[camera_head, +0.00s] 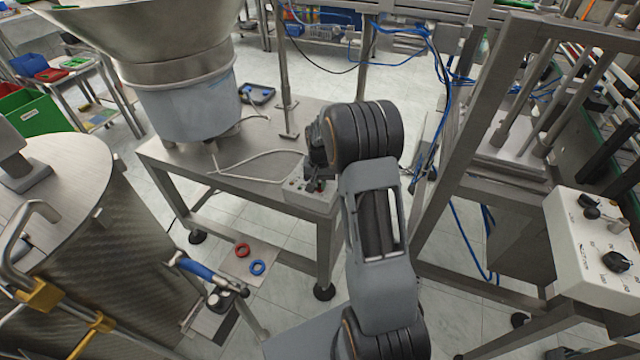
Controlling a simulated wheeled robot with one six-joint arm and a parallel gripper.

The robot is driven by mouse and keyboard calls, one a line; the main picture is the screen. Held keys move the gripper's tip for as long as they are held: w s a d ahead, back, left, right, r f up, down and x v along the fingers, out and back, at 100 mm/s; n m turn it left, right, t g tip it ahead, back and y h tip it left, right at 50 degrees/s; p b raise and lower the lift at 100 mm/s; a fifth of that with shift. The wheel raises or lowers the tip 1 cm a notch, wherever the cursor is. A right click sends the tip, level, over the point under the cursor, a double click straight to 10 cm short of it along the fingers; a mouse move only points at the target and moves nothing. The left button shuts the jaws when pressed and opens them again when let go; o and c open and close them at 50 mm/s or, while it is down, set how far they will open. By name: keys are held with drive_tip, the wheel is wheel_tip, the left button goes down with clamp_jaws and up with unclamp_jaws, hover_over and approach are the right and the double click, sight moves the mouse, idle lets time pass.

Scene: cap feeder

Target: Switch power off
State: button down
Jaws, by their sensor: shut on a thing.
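A small grey-white control box (309,198) sits at the front right corner of the steel table, with a cable running from its back. Small dark and red controls show on its top. My gripper (315,184) is at the top of this box, pointing down, and is shut on a switch there. My own wrist and arm cover much of the gripper and the right part of the box. The switch itself is mostly hidden, so its position cannot be read.
The feeder bowl (185,85) stands on the steel table (262,150) at the left. A white control panel (600,245) with black knobs is at the right. A steel frame (470,150) with blue cables stands close to my arm. Red and blue rings lie low at the left.

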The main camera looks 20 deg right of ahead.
sight(320, 185)
drive_tip(key=shift+n, duration=1.1)
drive_tip(key=c, duration=1.2)
unclamp_jaws()
wheel_tip(320, 185, up, 14)
drive_tip(key=s+a+r+n+t+p, duration=0.1)
drive_tip(key=s+a, duration=0.4)
drive_tip(key=s, duration=0.6)
drive_tip(key=s+a+r+n+t+p, duration=0.2)
drive_tip(key=s+a+r, duration=0.3)
drive_tip(key=s, duration=0.6)
drive_tip(key=shift+s+a+r+n+t, duration=0.2)
drive_tip(key=shift+a+n+t, duration=0.1)
drive_tip(key=shift+a+n, duration=0.15)
